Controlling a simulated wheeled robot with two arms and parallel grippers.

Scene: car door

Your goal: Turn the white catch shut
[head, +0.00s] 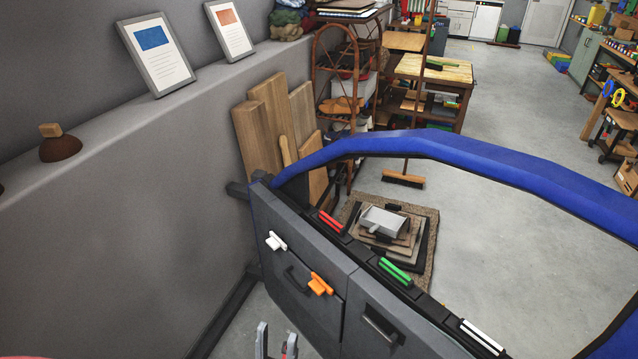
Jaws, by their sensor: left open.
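The white catch (276,242) is on the grey inner panel of the car door (302,318), near its upper left. Its small lever slants down to the right; I cannot tell from this view whether it is shut. An orange catch (320,285) sits lower and to the right of it on the same panel. My left gripper (277,341) shows at the bottom edge, with its two fingertips apart and nothing between them. It is below the white catch in the picture and not touching it. My right gripper is not in view.
The door's blue frame (450,147) arches over the window opening. Red (331,222), green (395,271) and white (480,337) strips lie along the sill. A dark handle (297,281) is between the catches. The grey wall stands close on the left, with wooden boards (262,125) leaning behind.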

